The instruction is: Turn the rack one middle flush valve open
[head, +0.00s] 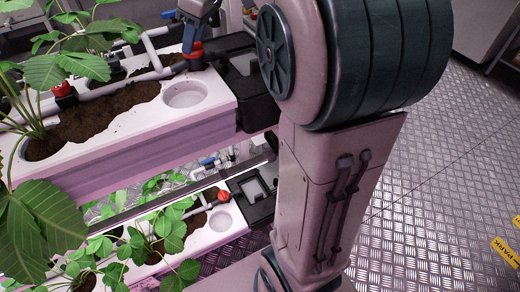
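The upper visible tier of the rack (150,140) is a white planter with soil, plants and pale pipes. At its right end a valve with a red collar (193,52) stands upright on the pipework. A grey and dark blue part, apparently my gripper (192,34), is right above this collar at the top edge. It covers the valve's handle, so I cannot tell how the handle is turned, or whether the fingers are apart or closed on it. No label shows which tier is the middle one.
A lower tier (228,232) carries a red valve knob (223,195) and a blue fitting (207,162). Another red fitting (63,90) sits among the upper leaves. Black boxes (254,103) end the tiers. My arm fills the centre.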

